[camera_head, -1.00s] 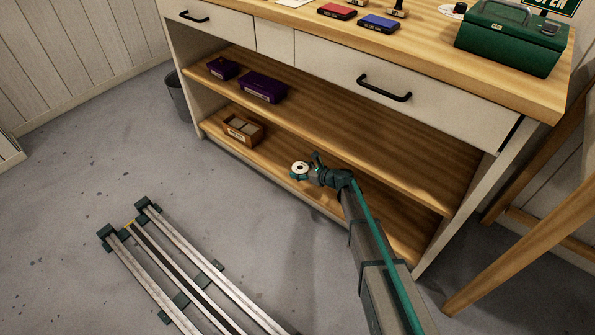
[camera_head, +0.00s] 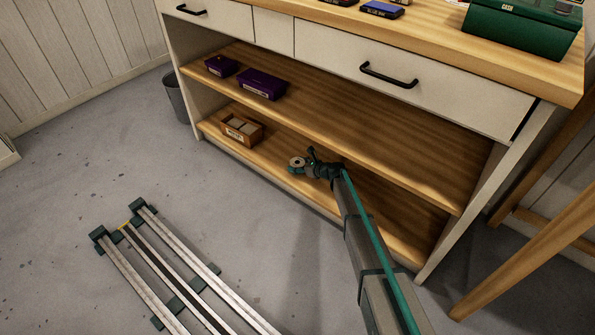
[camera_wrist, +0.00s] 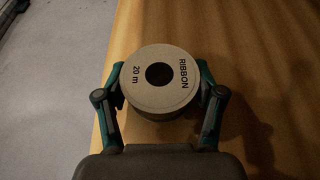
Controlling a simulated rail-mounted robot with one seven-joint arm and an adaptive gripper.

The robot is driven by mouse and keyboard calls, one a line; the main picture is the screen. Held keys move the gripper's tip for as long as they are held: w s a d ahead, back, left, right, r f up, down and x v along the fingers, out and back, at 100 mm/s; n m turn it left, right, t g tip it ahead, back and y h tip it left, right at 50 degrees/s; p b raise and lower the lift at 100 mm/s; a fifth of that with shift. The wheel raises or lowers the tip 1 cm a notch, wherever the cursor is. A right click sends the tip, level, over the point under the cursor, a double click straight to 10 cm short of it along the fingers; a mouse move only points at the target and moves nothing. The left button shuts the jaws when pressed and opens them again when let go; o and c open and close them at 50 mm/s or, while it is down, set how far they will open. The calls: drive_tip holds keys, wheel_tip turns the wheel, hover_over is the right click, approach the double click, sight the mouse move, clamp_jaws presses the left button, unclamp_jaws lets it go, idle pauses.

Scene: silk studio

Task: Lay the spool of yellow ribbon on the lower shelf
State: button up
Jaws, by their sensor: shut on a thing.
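The ribbon spool (camera_wrist: 150,95) shows its pale round end face with a dark centre hole and the words "RIBBON 20 m" in the wrist view. The colour of its ribbon is hidden there. My gripper (camera_wrist: 158,92) is shut on it, one finger on each side. In the head view the spool (camera_head: 297,164) is small at the tip of my gripper (camera_head: 301,168), over the front part of the lower shelf (camera_head: 375,205). In the wrist view the shelf's wood (camera_wrist: 270,60) lies behind and below the spool. I cannot tell whether the spool touches the shelf.
A wooden box (camera_head: 242,129) stands on the lower shelf, left of my gripper. The upper shelf (camera_head: 340,120) holds two purple boxes (camera_head: 262,84) and runs above the lower one. Lower-shelf board to the right of the box is bare. A bin (camera_head: 177,97) stands at the left.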

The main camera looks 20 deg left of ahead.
drive_tip(key=shift+s+f, duration=0.1)
drive_tip(key=shift+f, duration=0.85)
drive_tip(key=shift+f, duration=0.1)
drive_tip(key=o, duration=1.1)
drive_tip(key=shift+o, duration=0.2)
